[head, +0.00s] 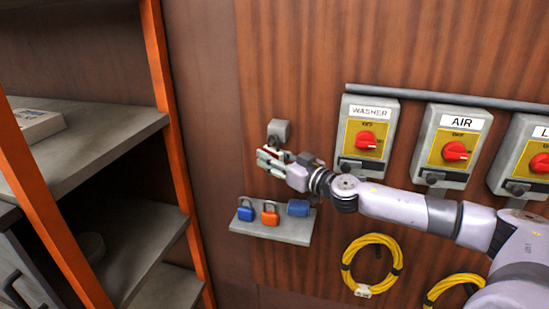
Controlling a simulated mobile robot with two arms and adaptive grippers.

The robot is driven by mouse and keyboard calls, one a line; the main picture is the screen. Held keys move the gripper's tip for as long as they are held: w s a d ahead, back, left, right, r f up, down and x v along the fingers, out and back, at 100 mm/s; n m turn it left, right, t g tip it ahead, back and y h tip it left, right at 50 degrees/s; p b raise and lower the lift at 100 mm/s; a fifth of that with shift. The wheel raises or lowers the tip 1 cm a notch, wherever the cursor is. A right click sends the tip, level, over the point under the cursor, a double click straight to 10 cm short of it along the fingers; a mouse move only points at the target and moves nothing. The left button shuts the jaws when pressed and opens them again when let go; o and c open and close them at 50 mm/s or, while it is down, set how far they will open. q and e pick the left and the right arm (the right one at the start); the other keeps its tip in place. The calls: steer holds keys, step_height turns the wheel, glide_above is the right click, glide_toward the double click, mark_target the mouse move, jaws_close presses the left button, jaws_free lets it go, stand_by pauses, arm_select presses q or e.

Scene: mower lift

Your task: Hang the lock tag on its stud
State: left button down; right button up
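My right gripper (267,160) reaches in from the right, with its fingers pointing left, just below a small grey block (279,130) on the wooden wall. A little red and white shows at the fingers. It may be part of the lock tag, but it is too small to be sure, and I cannot tell how far apart the fingers are. The stud is not clearly seen; the grey block may carry it. My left gripper is out of view.
Below the gripper, a grey shelf (270,232) holds a blue padlock (246,213), an orange padlock (270,216) and a blue item (298,208). Switch boxes, including WASHER (368,112) and AIR (460,123), line the right. An orange-framed rack (165,90) stands left. Yellow cable coils (346,262) hang below.

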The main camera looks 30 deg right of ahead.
steer(key=s+d, duration=0.1)
steer(key=s, duration=0.6)
steer(key=shift+s, duration=0.15)
stand_by(0.8)
steer(key=shift+d, duration=0.15)
